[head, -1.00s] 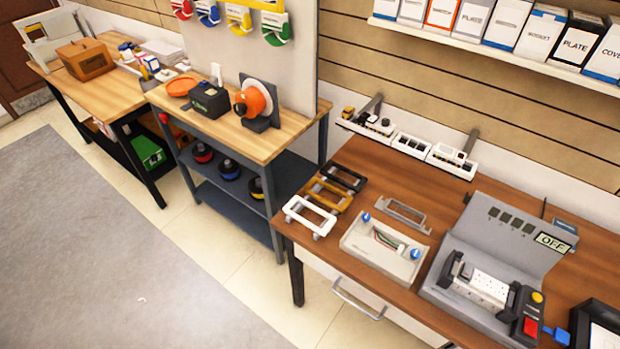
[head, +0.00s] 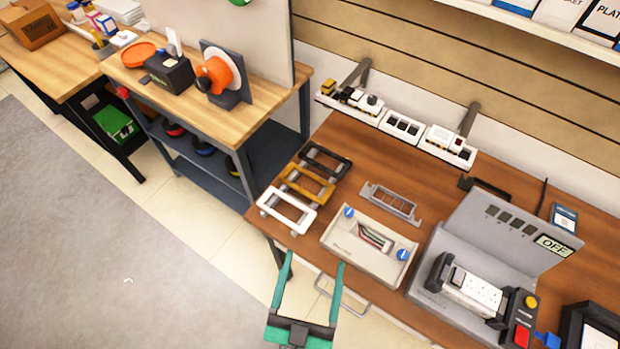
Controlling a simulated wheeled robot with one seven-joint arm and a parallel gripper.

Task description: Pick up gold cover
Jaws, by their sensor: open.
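The gold cover (head: 304,194) is an open rectangular frame lying on the left part of the brown workbench (head: 400,166). It lies between a white frame (head: 270,208) in front and a black frame (head: 338,161) behind. My gripper (head: 315,260) has two green fingers spread wide with nothing between them. It shows at the bottom of the head view, below the covers in the picture and apart from them, over the bench's front edge.
A grey test station (head: 470,225) reading OFF stands further right. White trays (head: 402,126) line the back.

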